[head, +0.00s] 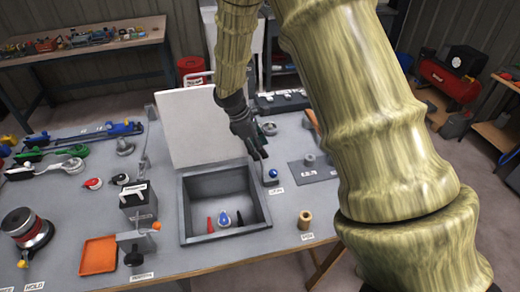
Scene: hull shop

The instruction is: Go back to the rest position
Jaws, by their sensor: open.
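My arm reaches in from the top right of the head view. My gripper (258,153) is open, above the table just beyond the right rear corner of an open grey box (221,186). No object shows between its fingers. The box's white lid (200,125) stands raised at the back. Inside the box lie a red piece (210,224), a blue-and-white piece (224,219) and a dark piece (240,218). A small blue knob-like thing (273,173) sits right of the box, close under the gripper; whether they touch cannot be told.
The grey worktable (160,268) also holds an orange tray (99,255), a black-and-red pot-like thing (27,229), a brass cylinder (305,220) and a grey plate (312,171). A second bench (80,54) stands far left, a red compressor (447,78) far right.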

